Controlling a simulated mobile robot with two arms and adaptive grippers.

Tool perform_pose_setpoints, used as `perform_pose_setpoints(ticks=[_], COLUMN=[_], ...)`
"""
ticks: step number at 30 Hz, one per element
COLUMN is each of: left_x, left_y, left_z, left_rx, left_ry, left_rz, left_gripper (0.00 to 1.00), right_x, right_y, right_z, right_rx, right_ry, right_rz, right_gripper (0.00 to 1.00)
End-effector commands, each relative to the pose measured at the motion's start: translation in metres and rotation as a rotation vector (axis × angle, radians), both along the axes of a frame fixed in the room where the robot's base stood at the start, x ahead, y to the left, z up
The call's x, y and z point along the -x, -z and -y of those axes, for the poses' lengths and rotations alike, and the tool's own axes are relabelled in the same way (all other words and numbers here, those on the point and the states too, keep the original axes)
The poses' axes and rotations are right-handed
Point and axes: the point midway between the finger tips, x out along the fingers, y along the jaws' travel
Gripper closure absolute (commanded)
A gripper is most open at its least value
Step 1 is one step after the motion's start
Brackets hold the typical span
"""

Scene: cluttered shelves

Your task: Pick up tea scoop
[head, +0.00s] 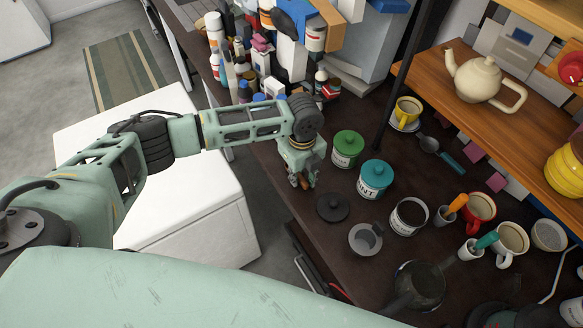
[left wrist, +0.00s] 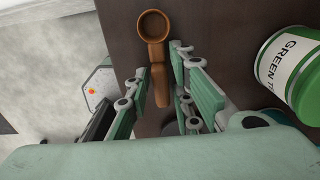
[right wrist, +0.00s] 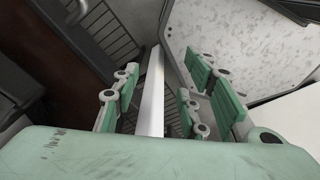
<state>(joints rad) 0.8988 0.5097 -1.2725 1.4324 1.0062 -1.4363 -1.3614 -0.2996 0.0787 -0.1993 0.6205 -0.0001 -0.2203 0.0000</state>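The tea scoop (left wrist: 157,50) is brown, with a round bowl and a short handle, and lies on the dark counter. In the left wrist view its handle lies between the fingers of my left gripper (left wrist: 165,75), which are apart, with visible gaps beside the handle. In the head view the left gripper (head: 303,183) points down at the counter's left edge and hides most of the scoop. My right gripper (right wrist: 160,75) shows only in its own wrist view, open and empty.
A green-lidded canister (head: 346,150) and a teal-lidded canister (head: 374,180) stand right of the left gripper. A dark lid (head: 333,207) lies close in front. Bottles crowd the back. A white cabinet (head: 190,225) stands left. A pale post (right wrist: 152,95) shows behind the right fingers.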

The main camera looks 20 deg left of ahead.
Motion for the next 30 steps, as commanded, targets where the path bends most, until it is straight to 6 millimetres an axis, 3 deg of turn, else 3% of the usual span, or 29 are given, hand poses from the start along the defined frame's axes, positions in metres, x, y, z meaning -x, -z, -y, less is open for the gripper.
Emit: perform_pose_setpoints(ticks=[6, 19, 27, 30], left_x=[0.0, -0.001, -0.002, 0.009], left_y=[0.0, -0.004, -0.038, -0.05], left_z=[0.0, 0.0, 0.0, 0.02], left_rx=[0.0, 0.001, 0.002, 0.005], left_ry=[0.0, 0.0, 0.0, 0.007], left_rz=[0.0, 0.001, 0.006, 0.002], left_gripper=[1.0, 1.0, 1.0, 1.0], right_x=[0.0, 0.0, 0.0, 0.0], right_y=[0.0, 0.002, 0.016, 0.021], right_z=[0.003, 0.003, 0.002, 0.002], right_rx=[0.003, 0.003, 0.002, 0.002], right_ry=[-0.001, -0.002, -0.002, -0.002], right_rz=[0.0, 0.0, -0.001, -0.001], right_gripper=[0.6, 0.6, 0.6, 0.6])
